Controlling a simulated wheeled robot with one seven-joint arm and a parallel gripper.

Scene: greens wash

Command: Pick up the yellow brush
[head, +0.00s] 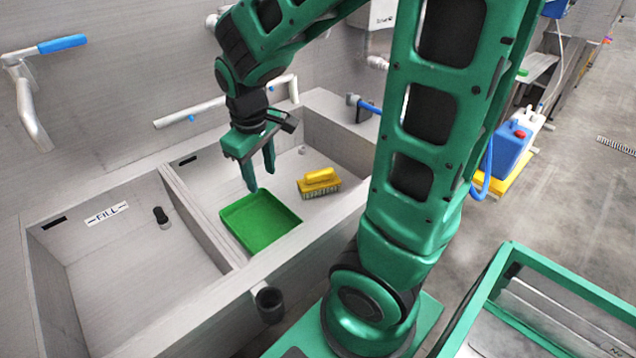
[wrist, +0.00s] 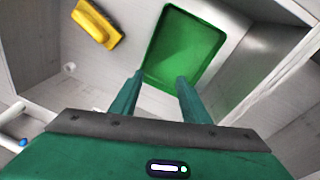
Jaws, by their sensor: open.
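The yellow brush (head: 320,181) lies in the right sink basin, its bristles down and its handle on top. It also shows at the upper left of the wrist view (wrist: 97,24). A green tray (head: 260,219) lies beside it in the same basin, to its left in the head view; the tray fills the top middle of the wrist view (wrist: 184,47). My gripper (head: 260,184) is open and empty, above the basin. In the wrist view its fingertips (wrist: 160,77) point toward the tray's near edge, with the brush off to their left.
A divider (head: 200,215) separates this basin from the left basin (head: 120,262), which has a FILL label and a black-topped drain piece. A faucet pipe (head: 190,113) crosses behind my gripper. Basin walls surround the brush. A blue container (head: 512,147) stands outside at right.

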